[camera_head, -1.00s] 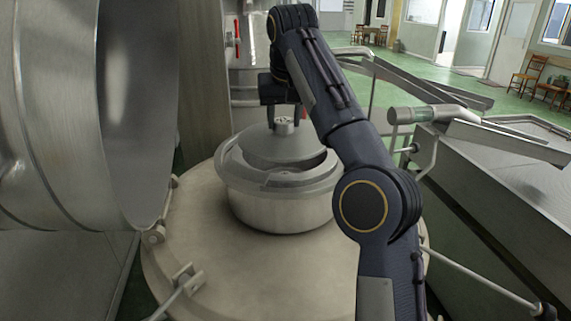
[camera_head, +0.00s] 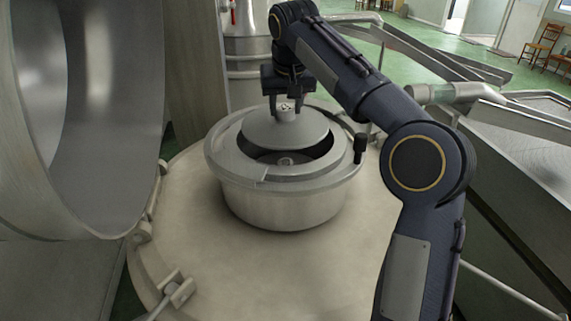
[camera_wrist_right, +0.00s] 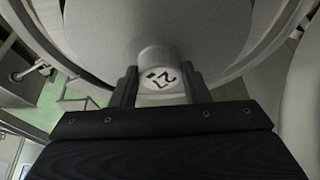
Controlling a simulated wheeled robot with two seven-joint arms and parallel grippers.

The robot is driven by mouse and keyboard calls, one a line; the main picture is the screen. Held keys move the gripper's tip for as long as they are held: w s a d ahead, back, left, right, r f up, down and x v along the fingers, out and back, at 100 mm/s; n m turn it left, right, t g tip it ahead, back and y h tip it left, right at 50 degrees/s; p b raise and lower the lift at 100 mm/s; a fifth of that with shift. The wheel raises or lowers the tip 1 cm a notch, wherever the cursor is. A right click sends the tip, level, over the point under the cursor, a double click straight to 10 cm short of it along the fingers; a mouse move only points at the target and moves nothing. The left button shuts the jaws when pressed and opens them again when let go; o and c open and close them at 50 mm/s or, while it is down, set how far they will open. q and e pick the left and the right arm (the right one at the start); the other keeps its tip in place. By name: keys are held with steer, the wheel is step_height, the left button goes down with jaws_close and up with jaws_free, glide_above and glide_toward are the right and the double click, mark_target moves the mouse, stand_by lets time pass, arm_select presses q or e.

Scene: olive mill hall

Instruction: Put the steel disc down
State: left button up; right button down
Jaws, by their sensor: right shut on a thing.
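The steel disc (camera_head: 287,135) is a round grey plate with a short knob (camera_head: 285,112) on top. It is over the opening of a round steel pot (camera_head: 284,205) with a wide rim, toward the far side. Whether it touches the pot cannot be told. A gap at the near side shows the dark inside and a small round part (camera_head: 287,160). My right gripper (camera_head: 287,105) is shut on the knob from above. In the right wrist view the fingers (camera_wrist_right: 160,88) flank the knob, which bears a dark marking; the disc spreads beyond it. My left gripper is not in view.
The pot stands on a broad pale round lid or platform (camera_head: 240,280) with clamps at its edge. A large open steel drum (camera_head: 110,110) is close on the left. Steel troughs and pipes (camera_head: 510,130) are on the right.

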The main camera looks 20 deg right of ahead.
mark_target(287, 118)
step_height(287, 118, down, 5)
steer(key=shift+s+f, duration=0.1)
steer(key=shift+s, duration=0.05)
step_height(287, 118, down, 5)
steer(key=shift+r, duration=0.1)
stand_by(0.3)
steer(key=shift+f+b, duration=0.3)
steer(key=shift+f, duration=0.3)
steer(key=c, duration=0.8)
jaws_free()
